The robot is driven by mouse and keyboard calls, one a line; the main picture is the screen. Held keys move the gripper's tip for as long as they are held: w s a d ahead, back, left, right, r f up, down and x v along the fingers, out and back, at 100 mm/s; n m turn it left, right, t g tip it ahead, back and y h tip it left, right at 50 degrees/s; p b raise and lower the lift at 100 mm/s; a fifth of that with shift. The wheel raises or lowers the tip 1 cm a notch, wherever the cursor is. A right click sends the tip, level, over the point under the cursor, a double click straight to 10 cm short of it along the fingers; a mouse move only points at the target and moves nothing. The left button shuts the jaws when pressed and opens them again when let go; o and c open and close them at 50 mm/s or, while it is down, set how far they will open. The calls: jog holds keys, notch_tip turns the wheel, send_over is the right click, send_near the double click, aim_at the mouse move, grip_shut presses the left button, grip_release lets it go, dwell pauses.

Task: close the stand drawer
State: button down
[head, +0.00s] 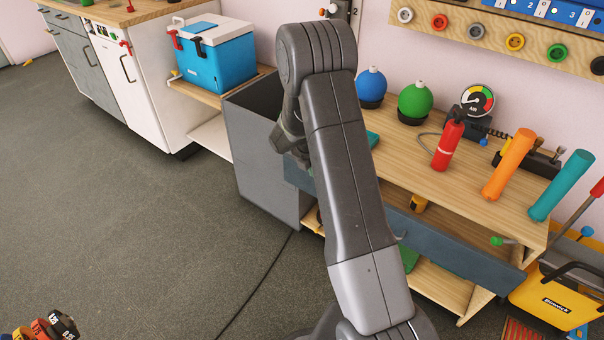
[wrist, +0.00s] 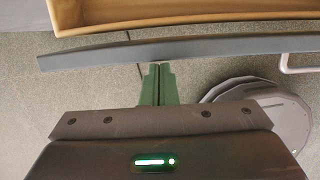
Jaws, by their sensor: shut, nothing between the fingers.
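The stand (head: 452,180) has a pale wooden top and stands on the right in the head view. Its drawer shows as a long blue-grey front (head: 440,245) below the top, partly hidden by my arm. In the wrist view the drawer front (wrist: 230,45) is a dark strip across the picture, with a pale wooden edge (wrist: 200,14) beyond it and a gap between them. My gripper (wrist: 158,66) has its green fingers together and empty, with the tips at the near edge of the strip. I cannot tell whether they touch. In the head view it is mostly hidden behind my arm.
A grey bin (head: 262,150) stands at the stand's left end, close to my arm. A fire extinguisher (head: 448,140), an orange cylinder (head: 509,164) and a teal cylinder (head: 561,185) stand on top. A yellow toolbox (head: 550,297) is at right.

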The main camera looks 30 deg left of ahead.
jog(key=shift+w+d+p, duration=0.15)
jog(key=shift+w+p, duration=0.4)
jog(key=shift+w, duration=1)
jog(key=shift+w+d+p, duration=0.1)
jog(key=shift+w+p, duration=0.4)
jog(key=shift+w, duration=1)
jog(key=shift+s, duration=0.15)
